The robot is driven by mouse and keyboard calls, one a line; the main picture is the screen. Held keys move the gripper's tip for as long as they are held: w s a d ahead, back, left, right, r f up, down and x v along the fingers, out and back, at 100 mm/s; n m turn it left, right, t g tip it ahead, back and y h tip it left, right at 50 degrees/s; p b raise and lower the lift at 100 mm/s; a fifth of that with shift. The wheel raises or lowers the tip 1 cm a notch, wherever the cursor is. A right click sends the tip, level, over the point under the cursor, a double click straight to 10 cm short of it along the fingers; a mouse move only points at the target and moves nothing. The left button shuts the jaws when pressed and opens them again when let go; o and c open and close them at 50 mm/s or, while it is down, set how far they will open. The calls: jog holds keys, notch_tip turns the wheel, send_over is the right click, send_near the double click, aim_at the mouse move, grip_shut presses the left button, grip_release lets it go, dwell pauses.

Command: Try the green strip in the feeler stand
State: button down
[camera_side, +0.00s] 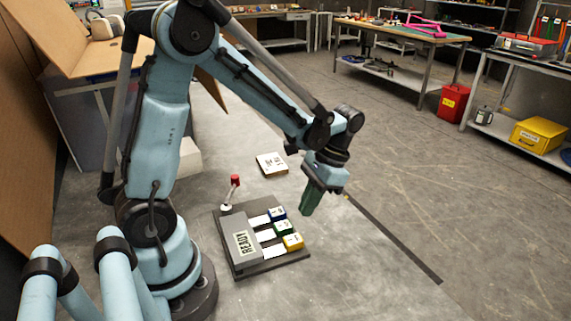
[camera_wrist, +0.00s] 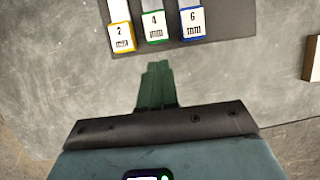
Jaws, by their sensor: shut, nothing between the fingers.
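The dark feeler stand (camera_side: 229,215) lies flat on the grey floor-like surface, with a label block reading READY on it. Three strips lie side by side in it. The green strip (camera_side: 283,229) is the middle one, and its end block reads 4 mm in the wrist view (camera_wrist: 154,27). The blue strip (camera_side: 278,213) reads 6 mm and the yellow strip (camera_side: 292,242) reads 2 mm. My gripper (camera_side: 308,210) points down, with dark green fingers shut and empty. It hangs above and beyond the strips' block ends, apart from them. In the wrist view the fingertips (camera_wrist: 157,66) point toward the green block.
A red-knobbed lever (camera_side: 235,181) stands at the stand's back corner. A white-topped box (camera_side: 271,164) lies behind the stand. The surface right of the stand is clear up to a dark strip (camera_side: 395,240). Workbenches and a red bin (camera_side: 453,102) are far off.

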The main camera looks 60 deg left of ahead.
aim_at(273, 232)
jog(key=w+r, duration=0.6)
jog(key=r, duration=0.2)
jog(key=x, duration=1)
jog(key=shift+d+f, duration=0.15)
jog(key=shift+d, duration=0.05)
jog(key=shift+s+a, duration=0.1)
jog(key=shift+s, duration=1.9)
